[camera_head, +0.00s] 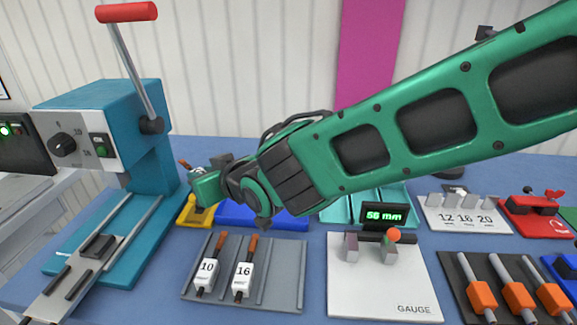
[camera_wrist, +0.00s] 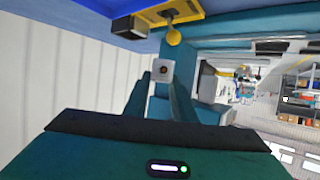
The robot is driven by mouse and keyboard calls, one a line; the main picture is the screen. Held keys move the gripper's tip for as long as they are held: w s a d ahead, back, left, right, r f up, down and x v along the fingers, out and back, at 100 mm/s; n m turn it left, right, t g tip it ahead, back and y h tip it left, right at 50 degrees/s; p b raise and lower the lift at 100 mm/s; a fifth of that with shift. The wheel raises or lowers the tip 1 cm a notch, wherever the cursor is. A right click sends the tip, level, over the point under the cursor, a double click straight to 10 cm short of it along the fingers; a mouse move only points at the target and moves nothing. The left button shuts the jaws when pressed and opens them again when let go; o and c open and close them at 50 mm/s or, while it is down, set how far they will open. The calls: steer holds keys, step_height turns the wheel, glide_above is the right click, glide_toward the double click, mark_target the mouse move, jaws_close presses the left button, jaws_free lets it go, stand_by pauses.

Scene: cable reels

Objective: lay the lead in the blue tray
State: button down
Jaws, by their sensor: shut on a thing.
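My gripper (camera_head: 203,186) is at the left end of my green arm, above the back of the bench. In the wrist view its two fingers (camera_wrist: 160,84) are closed on a pale block with a dark reddish centre, which looks like the lead (camera_wrist: 162,69) seen end-on. In the head view only a small brown tip of the lead (camera_head: 184,165) shows past the gripper; the rest is hidden. The blue tray (camera_head: 236,220) lies behind and below my wrist, partly covered by it. Its blue also shows at the top of the wrist view (camera_wrist: 85,8).
A yellow fixture (camera_head: 193,214) stands left of the blue tray. A teal lever press (camera_head: 140,165) stands at the left. In front are a grey rack (camera_head: 278,285) with leads marked 10 and 16, and a gauge (camera_head: 365,290) reading 56 mm. A teal tray (camera_head: 333,212) is to the right.

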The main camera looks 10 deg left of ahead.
steer(key=w+d+f+n+g+y, duration=0.1)
steer(key=w+d+f+n+g, duration=0.1)
steer(key=w+d, duration=0.1)
steer(key=w+d+f+n+g+y, duration=0.1)
steer(key=w+d+f, duration=0.1)
steer(key=d+f, duration=0.1)
steer(key=shift+w+f+n+g, duration=0.15)
steer(key=shift+w+n+g, duration=0.25)
steer(key=w+d+r+n+g, duration=0.2)
steer(key=d+r+n+g, duration=0.25)
steer(key=d, duration=0.55)
steer(key=shift+g+y, duration=0.25)
steer(key=shift+y, duration=0.15)
steer(key=shift+d+f, duration=0.1)
steer(key=shift+f, duration=2.45)
steer(key=shift+f, duration=1)
steer(key=shift+f, duration=0.2)
steer(key=shift+s+d+f, duration=0.1)
steer(key=shift+f, duration=0.9)
